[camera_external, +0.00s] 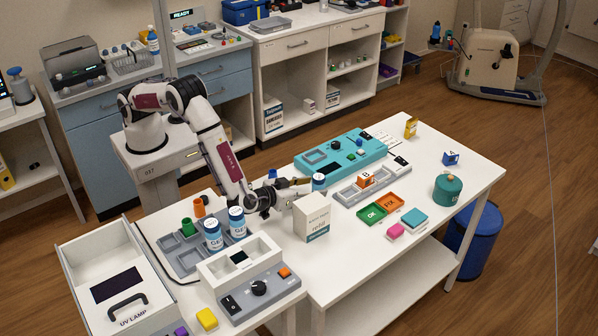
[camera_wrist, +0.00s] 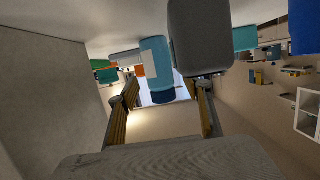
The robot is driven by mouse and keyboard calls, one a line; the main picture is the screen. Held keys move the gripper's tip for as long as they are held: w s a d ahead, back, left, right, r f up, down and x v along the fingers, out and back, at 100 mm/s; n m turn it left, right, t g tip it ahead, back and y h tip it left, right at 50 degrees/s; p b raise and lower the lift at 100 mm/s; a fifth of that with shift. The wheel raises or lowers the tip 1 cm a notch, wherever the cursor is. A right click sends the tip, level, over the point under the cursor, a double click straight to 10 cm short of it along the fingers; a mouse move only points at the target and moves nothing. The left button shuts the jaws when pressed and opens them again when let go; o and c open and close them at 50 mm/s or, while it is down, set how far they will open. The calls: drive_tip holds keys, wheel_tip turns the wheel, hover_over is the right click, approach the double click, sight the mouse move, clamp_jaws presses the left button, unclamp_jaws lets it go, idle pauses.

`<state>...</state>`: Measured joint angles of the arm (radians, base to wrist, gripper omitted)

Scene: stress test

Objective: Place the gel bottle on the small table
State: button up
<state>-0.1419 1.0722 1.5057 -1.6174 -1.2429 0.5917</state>
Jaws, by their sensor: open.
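A blue bottle with a white label and a dark blue cap (camera_wrist: 156,62) appears ahead of my gripper (camera_wrist: 165,100) in the wrist view, in line with the gap between the fingers. In the external view a blue-topped bottle (camera_external: 319,182) stands just past my gripper (camera_external: 300,188), partly hidden by it. My gripper is open and low over the table (camera_external: 340,255); whether the fingers reach around the bottle cannot be told. Which surface is the small table is unclear.
A white box (camera_external: 312,217) stands close in front of my gripper. A teal device (camera_external: 345,153) lies behind it. Green and orange trays (camera_external: 372,212), pink and teal blocks, and a green canister (camera_external: 448,188) are to the right. The table's front right is clear.

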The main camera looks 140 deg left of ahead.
sight(313, 187)
drive_tip(key=shift+x, duration=1.55)
drive_tip(key=c, duration=1.4)
drive_tip(key=shift+r, duration=0.1)
drive_tip(key=shift+r, duration=4.9)
drive_tip(key=shift+d, duration=0.15)
